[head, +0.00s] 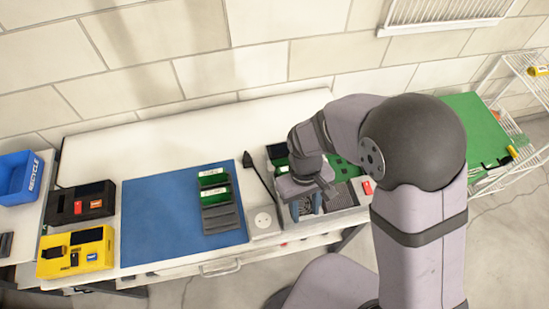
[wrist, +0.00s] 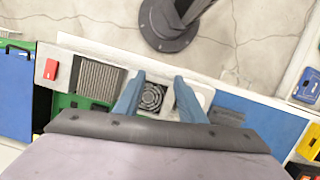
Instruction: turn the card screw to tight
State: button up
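My gripper (head: 305,207) is over the front part of an open equipment case (head: 347,214) on the bench. In the wrist view my gripper (wrist: 159,79) has its two blue fingers apart. A dark round fan (wrist: 153,97) shows between and below them, with nothing visibly gripped. I cannot tell how far the fingertips are above the case. The case holds a green board (wrist: 66,101), a grey finned block (wrist: 99,78) and a red part (wrist: 50,69). I cannot make out the card screw in either view; my arm and gripper hide part of the case.
A blue mat (head: 165,215) bears a dark rack (head: 220,217) with green cards. A white socket box (head: 263,221) and black cable (head: 258,170) sit left of the case. Black (head: 80,203) and yellow (head: 75,252) boxes stand farther left. A wire shelf (head: 520,95) is at right.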

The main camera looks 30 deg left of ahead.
aim_at(271, 168)
jog(key=w+a, duration=0.1)
jog(key=a, duration=0.1)
jog(key=w+a+n, duration=0.1)
jog(key=a, duration=0.2)
jog(key=a+n, duration=0.1)
jog(key=a, duration=0.2)
jog(key=shift+w+a+f+t+y, duration=0.2)
jog(key=shift+w+a+t+y, duration=0.1)
jog(key=shift+w+t, duration=0.1)
jog(key=w+a+r+n, duration=0.1)
jog(key=a, duration=0.1)
jog(key=w+a+r+n+y, duration=0.1)
jog(key=w+a+r, duration=0.1)
jog(key=a, duration=0.1)
jog(key=w+a+r+t, duration=0.1)
jog(key=w+a+r, duration=0.1)
jog(key=shift+w+a+n+y, duration=0.25)
jog(key=shift+a+n+y, duration=0.05)
jog(key=shift+n+y, duration=0.1)
jog(key=shift+s+d+r+n, duration=0.1)
jog(key=shift+s+d+n, duration=0.2)
jog(key=shift+n, duration=0.9)
jog(key=shift+f+p, duration=1.4)
jog(key=shift+f, duration=2.3)
jog(key=shift+c, duration=0.5)
grip_shut()
